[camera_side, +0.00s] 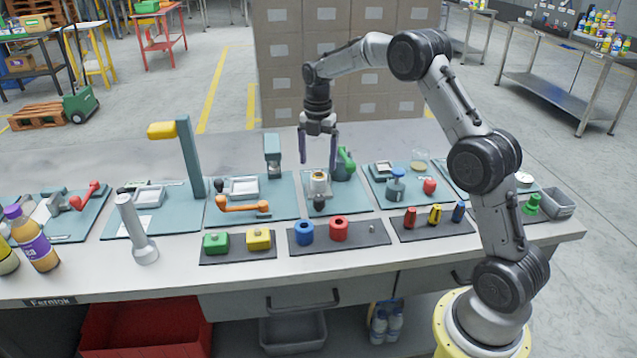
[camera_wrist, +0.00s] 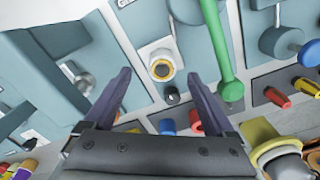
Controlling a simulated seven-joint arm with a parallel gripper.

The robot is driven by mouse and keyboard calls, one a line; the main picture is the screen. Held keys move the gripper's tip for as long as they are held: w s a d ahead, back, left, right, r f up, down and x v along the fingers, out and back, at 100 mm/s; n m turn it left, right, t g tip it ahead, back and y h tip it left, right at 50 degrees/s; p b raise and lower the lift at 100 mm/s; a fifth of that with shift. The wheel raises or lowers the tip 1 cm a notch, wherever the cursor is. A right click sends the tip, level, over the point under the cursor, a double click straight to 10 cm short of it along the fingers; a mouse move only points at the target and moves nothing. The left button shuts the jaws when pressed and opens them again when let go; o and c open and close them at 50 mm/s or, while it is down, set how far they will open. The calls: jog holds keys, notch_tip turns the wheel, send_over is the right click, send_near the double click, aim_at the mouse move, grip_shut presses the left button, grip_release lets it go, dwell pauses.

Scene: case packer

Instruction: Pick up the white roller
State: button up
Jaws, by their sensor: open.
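A short white cylinder (camera_side: 319,184) with a yellowish ring stands on a teal board near the middle of the bench; it looks like the white roller. In the wrist view the white roller (camera_wrist: 161,54) shows end-on, ringed in yellow with a dark centre, between the fingertips in the picture. My gripper (camera_side: 318,157) points down above it, apart from it. Its fingers are spread with nothing between them; they also show in the wrist view (camera_wrist: 160,78). A black knob (camera_side: 319,203) sits just in front of the roller.
A green upright part (camera_side: 346,160) stands close behind and right of the roller. A grey-topped post (camera_side: 272,150) stands to the left. An orange handle (camera_side: 241,206) lies left.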

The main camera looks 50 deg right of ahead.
aim_at(319, 177)
jog(key=shift+s+a+f, duration=0.1)
jog(key=shift+s+f, duration=0.05)
jog(key=shift+f, duration=1.4)
jog(key=shift+s+a+f, duration=0.1)
jog(key=shift+f, duration=1.4)
grip_shut()
